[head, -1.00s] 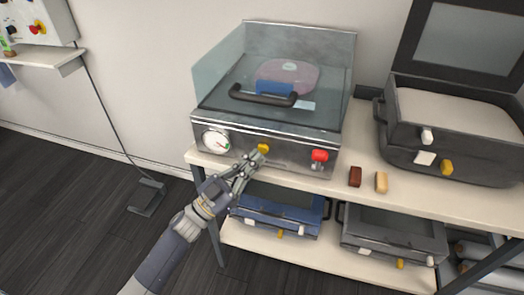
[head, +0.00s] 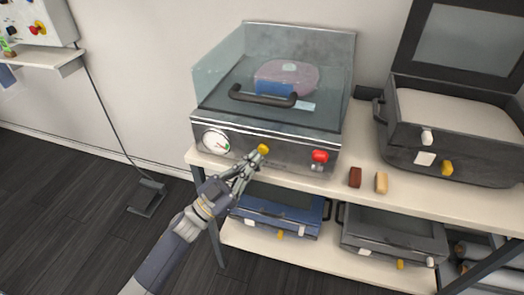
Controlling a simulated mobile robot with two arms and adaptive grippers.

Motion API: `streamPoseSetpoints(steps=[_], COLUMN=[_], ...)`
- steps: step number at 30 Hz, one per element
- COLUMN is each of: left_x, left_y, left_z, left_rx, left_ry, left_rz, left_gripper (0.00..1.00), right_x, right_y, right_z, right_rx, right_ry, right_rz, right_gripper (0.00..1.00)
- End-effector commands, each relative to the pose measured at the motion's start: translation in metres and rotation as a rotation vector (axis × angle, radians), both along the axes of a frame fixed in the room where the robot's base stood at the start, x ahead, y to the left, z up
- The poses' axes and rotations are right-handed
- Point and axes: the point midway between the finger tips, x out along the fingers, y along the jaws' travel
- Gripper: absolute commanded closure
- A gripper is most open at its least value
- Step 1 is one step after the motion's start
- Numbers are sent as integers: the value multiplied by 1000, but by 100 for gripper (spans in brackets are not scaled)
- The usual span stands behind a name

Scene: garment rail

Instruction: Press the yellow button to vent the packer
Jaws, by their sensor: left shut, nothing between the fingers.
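The packer (head: 290,148) is a metal box with a clear, tinted lid and a black handle (head: 262,97). Its front carries a round white gauge (head: 215,141), the yellow button (head: 263,148) and a red knob (head: 320,156). A pink bag (head: 287,75) with a blue item lies under the lid. My left gripper (head: 257,156) is shut and empty, its fingertips at the lower left of the yellow button. I cannot tell whether they touch it. My right gripper is out of view.
Red-brown and tan blocks (head: 381,182) lie on the table right of the packer. An open grey case (head: 455,125) stands farther right. Blue and grey cases (head: 395,235) fill the lower shelf. A wall shelf (head: 45,61) is at the upper left.

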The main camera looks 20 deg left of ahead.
Motion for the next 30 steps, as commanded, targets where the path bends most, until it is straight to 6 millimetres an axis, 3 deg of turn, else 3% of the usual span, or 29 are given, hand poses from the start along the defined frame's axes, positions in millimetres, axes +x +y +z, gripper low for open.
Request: streamPoseSetpoints(steps=[30], left_x=[11], left_y=[0], left_z=[0], left_rx=[0], left_ry=[0], left_rz=[0], left_gripper=[100], right_x=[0], right_y=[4], right_z=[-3], right_rx=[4], right_ry=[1], right_rz=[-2], right_gripper=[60])
